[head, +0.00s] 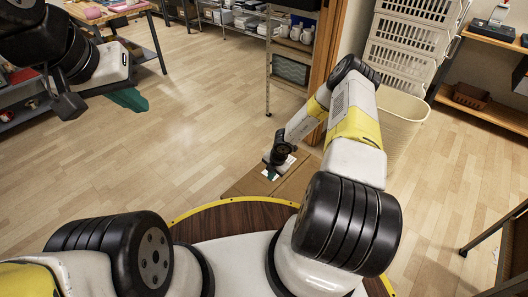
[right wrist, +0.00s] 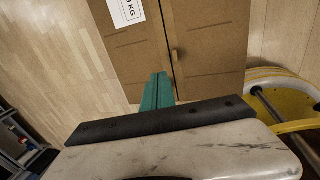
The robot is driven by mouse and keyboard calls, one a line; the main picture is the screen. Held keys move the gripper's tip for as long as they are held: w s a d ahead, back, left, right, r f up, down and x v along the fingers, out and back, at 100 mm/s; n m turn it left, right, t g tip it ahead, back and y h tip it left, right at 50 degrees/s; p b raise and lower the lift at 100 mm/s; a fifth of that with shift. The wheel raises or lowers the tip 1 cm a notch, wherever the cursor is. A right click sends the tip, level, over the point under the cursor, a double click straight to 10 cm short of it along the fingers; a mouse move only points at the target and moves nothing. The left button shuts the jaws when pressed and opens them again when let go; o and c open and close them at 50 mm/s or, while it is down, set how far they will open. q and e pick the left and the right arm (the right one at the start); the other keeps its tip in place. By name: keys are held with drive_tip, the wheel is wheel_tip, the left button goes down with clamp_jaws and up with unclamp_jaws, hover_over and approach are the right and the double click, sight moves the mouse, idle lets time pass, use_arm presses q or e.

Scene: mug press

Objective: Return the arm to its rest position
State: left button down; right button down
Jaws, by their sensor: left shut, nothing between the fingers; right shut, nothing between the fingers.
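My left gripper (head: 130,99) is at the upper left of the head view, out over bare floor. Its green fingers are shut and empty. My right arm stretches forward from the lower right. My right gripper (head: 271,176) is low in front of my base, above or against a brown cardboard box (head: 240,185); the contact cannot be told. In the right wrist view, its green fingers (right wrist: 157,93) are together with nothing between them. The box (right wrist: 208,45) fills the middle behind them, with a white label (right wrist: 126,11) and a seam.
A shelf rack with white mugs (head: 295,33) stands at the back. White crates (head: 408,45) are stacked right of a wooden post, with a cream bin (head: 400,108) below. A worktable (head: 140,40) is at the upper left. The floor (head: 150,145) at left and middle is clear.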

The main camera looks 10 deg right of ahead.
drive_tip(key=w+r+n+t, duration=0.2)
drive_tip(key=w+r+n, duration=0.25)
drive_tip(key=r, duration=0.55)
drive_tip(key=w+r+n+t, duration=0.1)
drive_tip(key=w+r+n, duration=0.3)
drive_tip(key=r, duration=0.5)
drive_tip(key=s+a+r+n+t+y, duration=0.1)
drive_tip(key=a+r+n, duration=0.2)
drive_tip(key=r+n, duration=0.55)
drive_tip(key=s+a+r+n+y, duration=0.15)
drive_tip(key=r+n, duration=0.25)
drive_tip(key=r, duration=0.9)
drive_tip(key=s+a+r+n, duration=0.3)
drive_tip(key=s+r+n, duration=1.1)
drive_tip(key=s+r, duration=0.15)
drive_tip(key=s+d+r+n+h, duration=0.1)
drive_tip(key=s+d+r+n, duration=0.1)
drive_tip(key=s+n, duration=0.4)
drive_tip(key=s+d+r+n+h, duration=0.1)
drive_tip(key=s+d+r+n, duration=0.1)
drive_tip(key=s+n, duration=0.4)
drive_tip(key=s, duration=0.5)
drive_tip(key=shift+s+r, duration=0.15)
drive_tip(key=shift+s, duration=0.05)
drive_tip(key=shift+d, duration=0.1)
